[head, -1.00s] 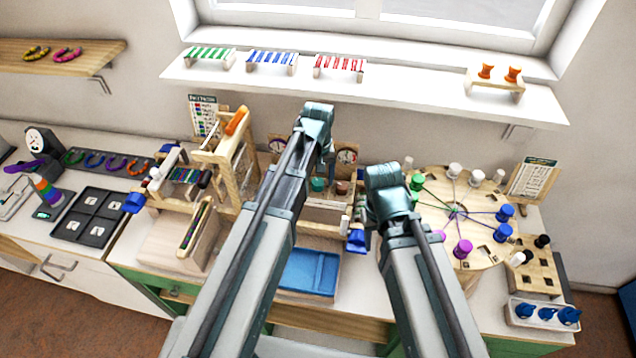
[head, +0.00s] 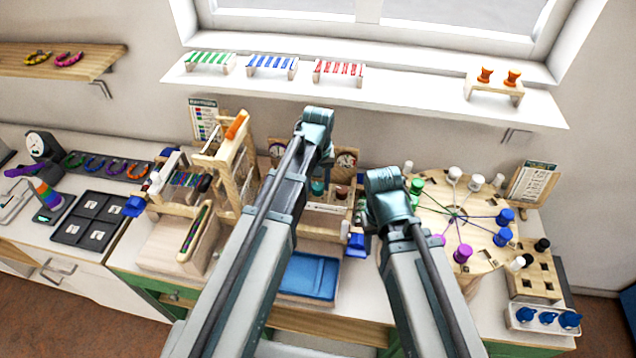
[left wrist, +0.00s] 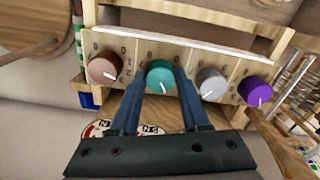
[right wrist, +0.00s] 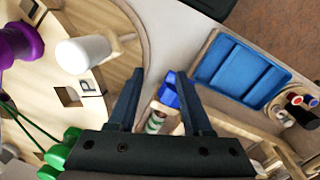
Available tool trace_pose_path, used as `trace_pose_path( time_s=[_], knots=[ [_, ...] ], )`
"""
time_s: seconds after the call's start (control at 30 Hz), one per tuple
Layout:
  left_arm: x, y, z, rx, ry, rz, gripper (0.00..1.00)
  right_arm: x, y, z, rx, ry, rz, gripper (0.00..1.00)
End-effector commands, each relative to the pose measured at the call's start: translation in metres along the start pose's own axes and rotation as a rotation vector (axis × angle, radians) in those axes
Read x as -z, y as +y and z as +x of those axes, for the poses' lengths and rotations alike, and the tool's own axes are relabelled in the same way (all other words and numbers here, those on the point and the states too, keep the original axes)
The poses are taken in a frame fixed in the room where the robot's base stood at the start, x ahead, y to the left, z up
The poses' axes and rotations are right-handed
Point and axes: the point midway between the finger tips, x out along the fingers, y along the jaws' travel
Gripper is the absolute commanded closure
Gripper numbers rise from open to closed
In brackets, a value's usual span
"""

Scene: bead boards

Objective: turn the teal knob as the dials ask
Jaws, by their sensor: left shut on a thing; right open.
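The teal knob (left wrist: 160,76) sits on a wooden panel in the left wrist view, between a brown knob (left wrist: 103,69) and a grey knob (left wrist: 211,83). A purple knob (left wrist: 255,90) is at the panel's right end. My left gripper (left wrist: 161,82) is shut on the teal knob, one finger on each side. In the head view the teal knob (head: 318,188) shows just below my left gripper (head: 313,150). A dial (head: 345,160) behind it is partly hidden by my arm. My right gripper (right wrist: 155,85) is open and empty, right of the knob panel in the head view.
A round board (head: 478,235) with colored pegs and cords stands to the right. A blue tray (head: 308,275) lies in front of the panel. A wooden bead frame (head: 228,160) stands left of my left arm. The shelf (head: 420,95) is above.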

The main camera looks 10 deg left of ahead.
Motion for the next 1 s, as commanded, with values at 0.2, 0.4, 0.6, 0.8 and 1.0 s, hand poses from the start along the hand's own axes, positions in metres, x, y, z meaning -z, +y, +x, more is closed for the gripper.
trace_pose_path(
  time_s=[0.2, 0.4, 0.6, 0.8, 1.0],
  knots=[
    [0.0, -0.0005, 0.0001, 0.0, 0.0, 0.156, 1.0, 0.0, 0.0, 0.0001, 0.0, 0.0, 0.0, 0.5],
    [0.0001, -0.0008, 0.0001, 0.0, 0.0, 0.302, 1.0, 0.0, 0.0, 0.0001, 0.0, 0.0, 0.0, 0.5],
    [0.0002, -0.001, 0.0001, 0.0, 0.0, 0.417, 1.0, 0.0, 0.0, 0.0001, 0.0, 0.0, 0.0, 0.5],
    [0.0002, -0.0012, 0.0001, 0.0, 0.0, 0.491, 1.0, 0.0, 0.0, 0.0001, 0.0, 0.0, 0.0, 0.5],
    [0.0003, -0.0013, 0.0001, 0.0, 0.0, 0.521, 1.0, 0.0, 0.0, 0.0001, 0.0, 0.0, 0.0, 0.5]
  ],
)
